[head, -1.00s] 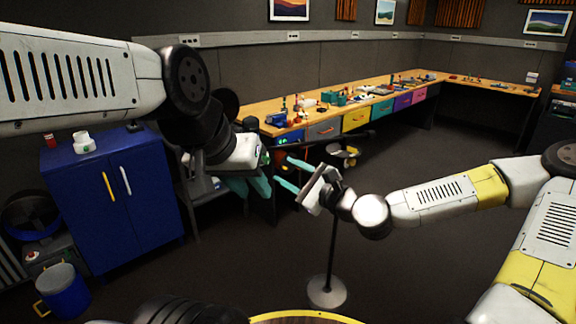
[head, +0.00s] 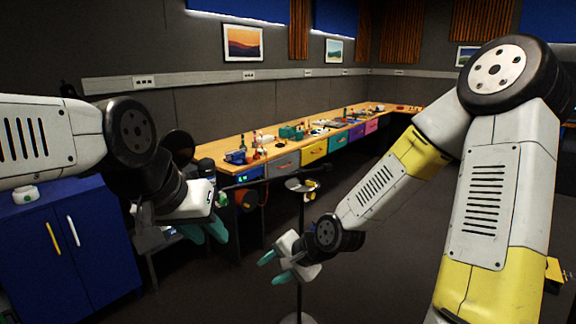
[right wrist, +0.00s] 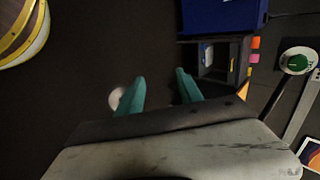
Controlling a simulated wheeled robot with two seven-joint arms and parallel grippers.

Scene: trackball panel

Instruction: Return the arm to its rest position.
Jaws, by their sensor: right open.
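My right gripper (head: 274,267) hangs low near the middle of the head view, empty, its teal fingers apart and pointing left. Its arm is bent, with the elbow high at the right. In the right wrist view the two teal fingers (right wrist: 160,78) are spread over dark floor with nothing between them. My left gripper (head: 205,231) points down at the left in the head view, its teal fingers apart and nothing seen between them. A green ball in a pale ring (right wrist: 298,62) shows at the right of the right wrist view; I cannot tell whether it is the trackball.
A long wooden bench (head: 232,151) with coloured drawers and small items runs along the back wall. A blue cabinet (head: 85,270) stands at the left. A thin stand with a round top (head: 302,184) rises behind my right gripper. Dark floor is open at centre right.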

